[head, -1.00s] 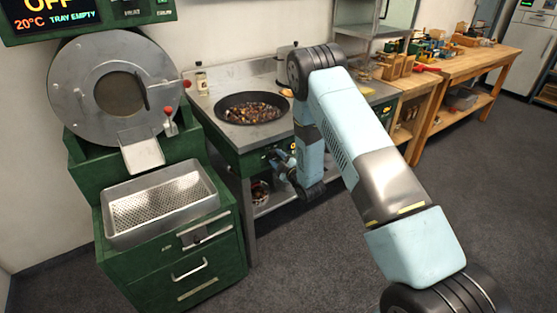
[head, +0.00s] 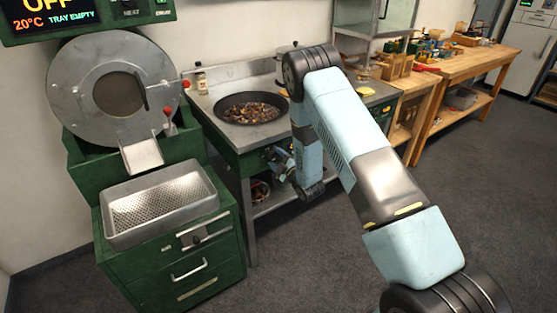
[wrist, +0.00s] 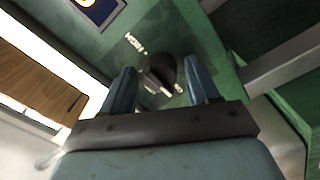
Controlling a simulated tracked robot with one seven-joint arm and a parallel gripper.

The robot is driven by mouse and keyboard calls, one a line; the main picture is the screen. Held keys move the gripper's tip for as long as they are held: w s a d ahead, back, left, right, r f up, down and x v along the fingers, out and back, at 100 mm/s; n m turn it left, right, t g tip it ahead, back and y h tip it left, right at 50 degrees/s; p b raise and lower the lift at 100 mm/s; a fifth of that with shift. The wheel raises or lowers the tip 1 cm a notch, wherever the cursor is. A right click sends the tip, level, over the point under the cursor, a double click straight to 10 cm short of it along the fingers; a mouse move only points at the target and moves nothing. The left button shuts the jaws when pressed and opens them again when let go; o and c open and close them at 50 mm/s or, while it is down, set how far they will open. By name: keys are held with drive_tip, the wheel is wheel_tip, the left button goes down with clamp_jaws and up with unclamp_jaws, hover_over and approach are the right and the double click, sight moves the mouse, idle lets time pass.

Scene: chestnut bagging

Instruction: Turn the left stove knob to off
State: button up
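The stove (head: 245,160) has a green front panel, and a dark pan of chestnuts (head: 250,107) stands on its top. My gripper (head: 272,157) is at that panel in the head view. In the wrist view a dark knob (wrist: 161,72) with a pale mark sits on the green panel. "HIGH" is printed beside it, and another small label by the knob is unreadable. My gripper (wrist: 163,84) is open, with its blue fingers on either side of the knob. A gap shows at each side. In the head view my arm and gripper hide most of the knobs.
A green roaster (head: 110,90) with a metal tray (head: 160,205) stands left of the stove. Bottles (head: 201,78) stand at the back of the stove top. A wooden workbench (head: 455,75) with tools is to the right. The floor in front is clear.

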drive_tip(key=shift+o, duration=0.6)
drive_tip(key=v, duration=1.3)
drive_tip(key=shift+s+d, duration=0.25)
drive_tip(key=shift+s, duration=0.05)
